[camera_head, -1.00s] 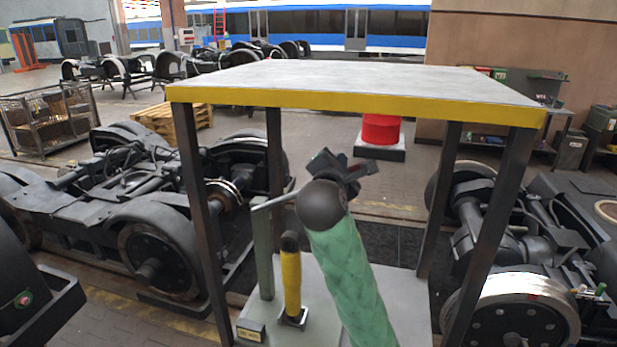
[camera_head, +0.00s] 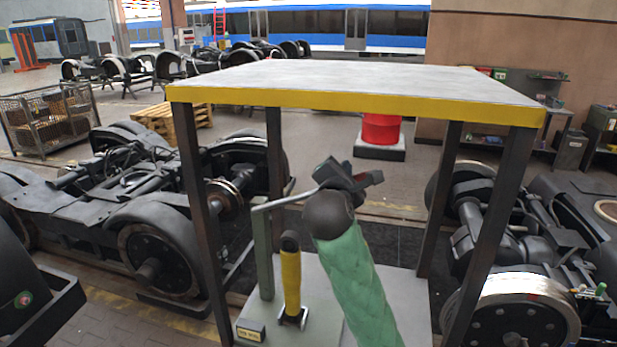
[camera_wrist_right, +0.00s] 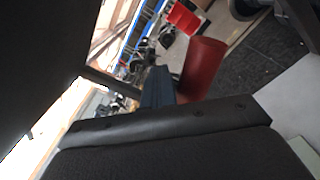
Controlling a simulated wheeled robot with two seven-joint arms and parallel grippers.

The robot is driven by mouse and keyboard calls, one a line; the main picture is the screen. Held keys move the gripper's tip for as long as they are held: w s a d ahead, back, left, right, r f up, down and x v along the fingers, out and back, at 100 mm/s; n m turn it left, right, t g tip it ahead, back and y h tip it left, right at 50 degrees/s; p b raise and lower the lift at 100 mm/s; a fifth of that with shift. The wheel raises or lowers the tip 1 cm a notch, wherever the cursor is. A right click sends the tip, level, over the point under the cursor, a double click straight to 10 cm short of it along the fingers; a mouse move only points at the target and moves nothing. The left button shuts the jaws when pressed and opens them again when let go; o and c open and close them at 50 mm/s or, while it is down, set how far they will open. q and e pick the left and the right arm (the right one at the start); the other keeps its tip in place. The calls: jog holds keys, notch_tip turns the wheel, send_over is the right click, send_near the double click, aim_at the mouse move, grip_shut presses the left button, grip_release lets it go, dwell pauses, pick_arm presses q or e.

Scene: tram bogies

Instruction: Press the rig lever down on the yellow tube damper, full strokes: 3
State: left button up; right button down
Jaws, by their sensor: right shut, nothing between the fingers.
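The yellow tube damper (camera_head: 291,281) stands upright on the grey plate (camera_head: 378,285) under the table, with a dark cap on top. The grey rig lever (camera_head: 287,201) starts at the green-grey post (camera_head: 263,246) beside the damper. It slopes up to the right, above the damper cap, with a visible gap. My right gripper (camera_head: 350,176), on the green-sleeved arm, is shut and empty near the lever's right end. The dark wrist hides part of that area, so I cannot tell whether they touch. In the wrist view the dark fingers (camera_wrist_right: 158,88) show. My left gripper is out of view.
The table (camera_head: 350,84) with a yellow edge and dark legs stands over the rig and my right arm. Bogies stand left (camera_head: 150,230) and right (camera_head: 510,290). A red drum (camera_head: 381,129) is behind. Dark floor lies open behind the plate.

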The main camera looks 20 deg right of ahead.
jog(key=shift+s+d+f, duration=0.2)
jog(key=shift+d+f, duration=0.1)
jog(key=shift+f, duration=0.3)
jog(key=shift+s+d+f, duration=0.2)
jog(key=shift+d+f, duration=0.1)
jog(key=shift+f, duration=0.4)
